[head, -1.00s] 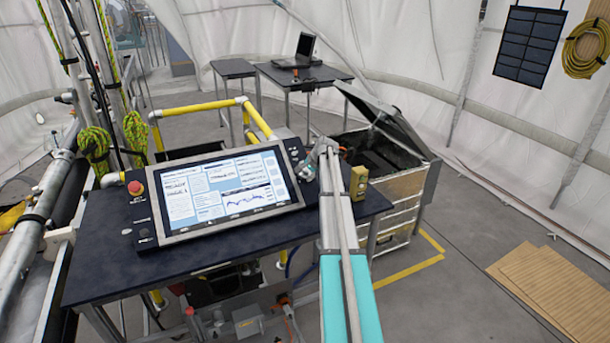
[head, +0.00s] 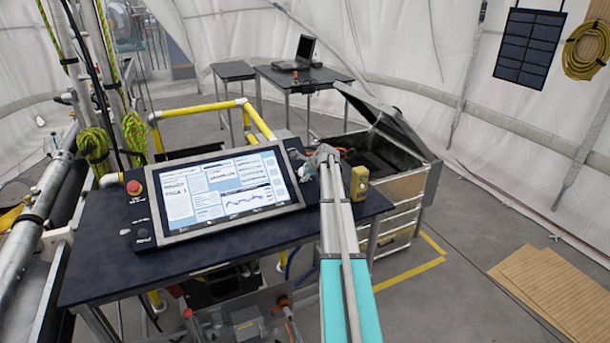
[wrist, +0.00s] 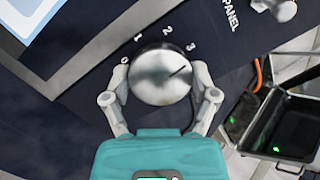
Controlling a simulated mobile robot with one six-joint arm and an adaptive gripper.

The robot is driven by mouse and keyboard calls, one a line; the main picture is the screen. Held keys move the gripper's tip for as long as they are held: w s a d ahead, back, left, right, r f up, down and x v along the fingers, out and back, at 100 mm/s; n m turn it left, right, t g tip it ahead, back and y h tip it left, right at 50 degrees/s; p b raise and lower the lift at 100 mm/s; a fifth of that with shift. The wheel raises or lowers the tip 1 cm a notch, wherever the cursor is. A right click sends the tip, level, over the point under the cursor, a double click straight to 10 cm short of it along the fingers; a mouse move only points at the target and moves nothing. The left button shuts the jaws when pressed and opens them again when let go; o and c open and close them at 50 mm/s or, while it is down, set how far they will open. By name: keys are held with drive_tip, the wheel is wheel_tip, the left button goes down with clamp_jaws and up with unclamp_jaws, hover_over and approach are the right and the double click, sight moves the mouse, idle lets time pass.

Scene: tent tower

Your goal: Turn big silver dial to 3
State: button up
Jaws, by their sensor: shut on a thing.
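The big silver dial (wrist: 160,77) sits on the dark panel in the wrist view, with the numbers 0, 1, 2 and 3 printed in an arc around its far side. Its dark pointer line aims right and slightly up, on the 3 side and a little below the printed 3 (wrist: 190,46). My gripper (wrist: 160,72) is shut on the dial, one finger on its left and one on its right. In the head view my gripper (head: 322,158) is at the right end of the console, and it hides the dial.
The console screen (head: 222,190) is left of my gripper, with a red button (head: 134,187) at its far side. A yellow-green box (head: 359,182) stands close right of my gripper. An open case (head: 400,150) stands behind. A small silver knob (wrist: 285,9) shows near the panel lettering.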

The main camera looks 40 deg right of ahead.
drive_tip(key=shift+s+m, duration=0.1)
drive_tip(key=shift+m, duration=0.5)
drive_tip(key=o, duration=1)
drive_tip(key=shift+n, duration=0.4)
